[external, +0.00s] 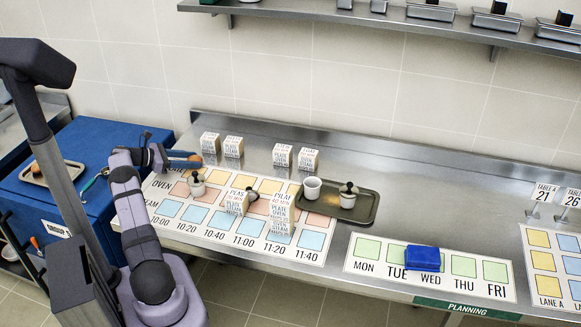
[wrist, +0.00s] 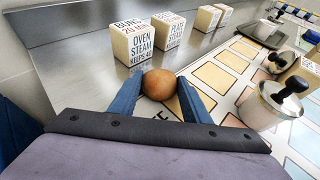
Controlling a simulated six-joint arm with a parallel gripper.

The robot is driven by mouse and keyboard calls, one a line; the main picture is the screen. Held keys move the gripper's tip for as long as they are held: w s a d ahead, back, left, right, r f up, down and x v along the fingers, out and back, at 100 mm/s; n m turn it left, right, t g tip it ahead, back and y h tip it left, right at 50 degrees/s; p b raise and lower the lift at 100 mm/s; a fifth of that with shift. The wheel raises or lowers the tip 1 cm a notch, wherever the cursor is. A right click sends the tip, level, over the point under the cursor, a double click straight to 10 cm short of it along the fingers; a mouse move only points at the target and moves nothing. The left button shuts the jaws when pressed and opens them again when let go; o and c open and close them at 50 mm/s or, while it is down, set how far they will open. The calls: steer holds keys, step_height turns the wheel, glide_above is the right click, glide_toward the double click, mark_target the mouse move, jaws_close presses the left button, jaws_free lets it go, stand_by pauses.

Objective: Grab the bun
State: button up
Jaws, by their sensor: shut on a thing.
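A round brown bun (wrist: 158,84) sits between the blue fingertips of my gripper (wrist: 157,92) in the wrist view. My gripper is shut on it. In the external view the bun (external: 195,158) shows as a small brown patch at the tip of my gripper (external: 190,162), above the left end of the time board. Its height above the board is hard to tell. Another brown bun (external: 37,168) rests on a tray (external: 65,177) on the blue cabinet at the left.
White lettered blocks (external: 210,143) stand along the counter's back, one close beyond the bun. Lidded pots (external: 197,184) and more blocks stand on the time board (external: 165,230). A brown tray (external: 367,207) holds a white cup (external: 312,189) and a pot.

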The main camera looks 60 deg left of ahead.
mark_target(190, 158)
step_height(190, 158, up, 10)
steer(key=shift+r+b, duration=0.1)
steer(key=shift+b, duration=0.45)
